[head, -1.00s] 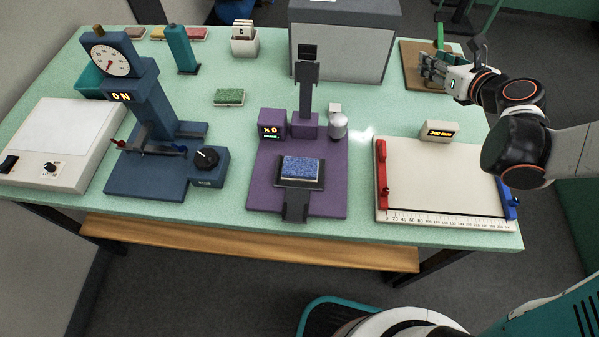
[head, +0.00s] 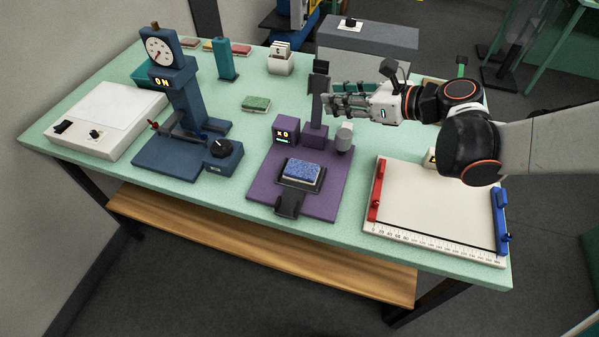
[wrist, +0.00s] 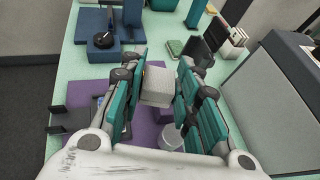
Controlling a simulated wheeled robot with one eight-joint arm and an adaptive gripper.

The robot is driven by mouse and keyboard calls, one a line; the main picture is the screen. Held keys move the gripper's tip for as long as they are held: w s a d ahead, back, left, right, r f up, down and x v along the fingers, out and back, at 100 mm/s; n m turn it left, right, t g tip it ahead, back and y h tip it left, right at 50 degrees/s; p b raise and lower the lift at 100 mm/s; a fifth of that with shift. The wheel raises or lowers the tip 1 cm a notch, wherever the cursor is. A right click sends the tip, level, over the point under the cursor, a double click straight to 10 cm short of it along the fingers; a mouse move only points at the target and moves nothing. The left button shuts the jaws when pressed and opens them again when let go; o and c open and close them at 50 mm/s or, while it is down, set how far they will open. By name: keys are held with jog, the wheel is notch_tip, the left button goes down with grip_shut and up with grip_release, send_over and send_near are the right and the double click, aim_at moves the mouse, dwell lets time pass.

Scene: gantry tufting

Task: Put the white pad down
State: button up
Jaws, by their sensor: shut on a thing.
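My gripper (head: 338,101) is high over the green table, beside the dark column of the purple stand (head: 322,199). In the wrist view, its teal fingers close on the two sides of the white pad (wrist: 157,87), a small pale block. The pad is held in the air, clear of the table. A blue pad (head: 302,171) lies on the dark plate of the purple stand, below and left of my gripper. A green pad (head: 256,103) lies on the table farther left.
The blue dial press (head: 168,165) and a white panel box (head: 105,115) stand at the left. A white ruled board (head: 435,205) with red and blue clamps is at the right. A white holder (head: 281,64) and a grey cabinet (head: 362,70) are at the back. Bare table (head: 235,195) lies between press and stand.

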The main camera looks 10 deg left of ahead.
aim_at(305, 170)
jog(key=s+a+r+n+g, duration=0.2)
jog(key=s+a+n+g, duration=0.25)
jog(key=a, duration=0.25)
jog(key=shift+m+y, duration=0.35)
jog(key=shift+y, duration=0.15)
jog(key=f+b, duration=0.2)
jog(key=f, duration=0.4)
jog(key=f+b, duration=0.3)
jog(key=f, duration=0.3)
jog(key=f+b, duration=0.2)
jog(key=f, duration=0.5)
jog(key=shift+s+d, duration=0.2)
jog(key=shift+s, duration=0.15)
jog(key=o, duration=0.9)
jog(key=shift+b, duration=0.3)
jog(key=shift+c, duration=0.2)
jog(key=shift+r, duration=0.15)
jog(key=p+v, duration=0.3)
jog(key=v, duration=0.9)
